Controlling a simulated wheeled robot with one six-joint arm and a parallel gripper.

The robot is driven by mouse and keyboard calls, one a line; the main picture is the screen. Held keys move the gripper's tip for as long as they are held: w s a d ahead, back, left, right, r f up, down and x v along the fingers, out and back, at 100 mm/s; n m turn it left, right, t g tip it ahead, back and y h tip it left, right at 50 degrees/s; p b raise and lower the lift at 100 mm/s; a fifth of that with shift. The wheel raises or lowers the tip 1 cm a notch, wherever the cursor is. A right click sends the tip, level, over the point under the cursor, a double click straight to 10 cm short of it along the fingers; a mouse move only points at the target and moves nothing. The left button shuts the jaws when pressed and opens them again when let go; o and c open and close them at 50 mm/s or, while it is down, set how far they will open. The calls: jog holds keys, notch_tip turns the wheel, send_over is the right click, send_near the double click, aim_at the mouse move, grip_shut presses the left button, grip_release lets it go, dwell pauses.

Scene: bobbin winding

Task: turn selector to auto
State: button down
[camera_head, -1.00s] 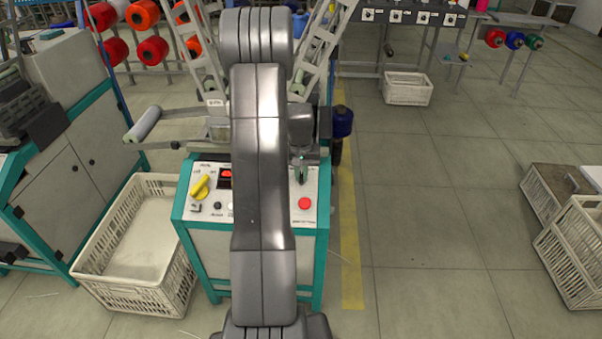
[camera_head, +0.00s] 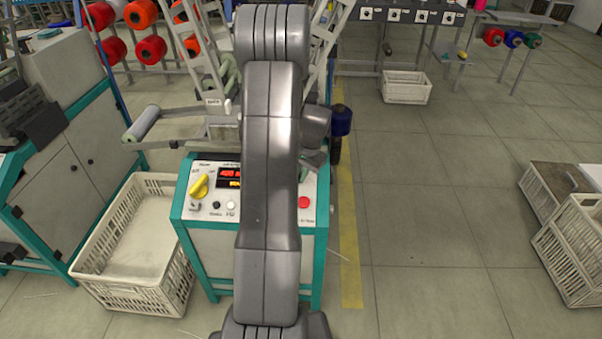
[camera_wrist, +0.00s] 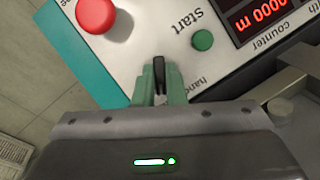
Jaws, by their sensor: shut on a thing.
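In the wrist view, my gripper (camera_wrist: 161,82) has its two green fingers closed around a narrow black knob, which I take to be the selector (camera_wrist: 159,68). The printed word "hand" (camera_wrist: 204,86) shows on the panel right of the fingers. No "auto" label is visible; my gripper covers the nearer part of the panel.
A red button (camera_wrist: 96,14) and a green start button (camera_wrist: 202,40) sit near the fingers. A yellow knob (camera_head: 199,187) is at the panel's left. A white crate (camera_head: 135,250) stands left of the teal-framed machine.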

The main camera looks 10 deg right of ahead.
dwell(0.3)
jog(key=c, duration=1.5)
grip_release()
jog(key=shift+r, duration=0.15)
jog(key=p+v, duration=0.1)
jog(key=v, duration=1.2)
jog(key=shift+s+d+r, duration=0.1)
jog(key=shift+r, duration=0.15)
jog(key=shift+f, duration=0.1)
jog(key=b+x, duration=0.1)
jog(key=x, duration=1.2)
jog(key=shift+f, duration=0.3)
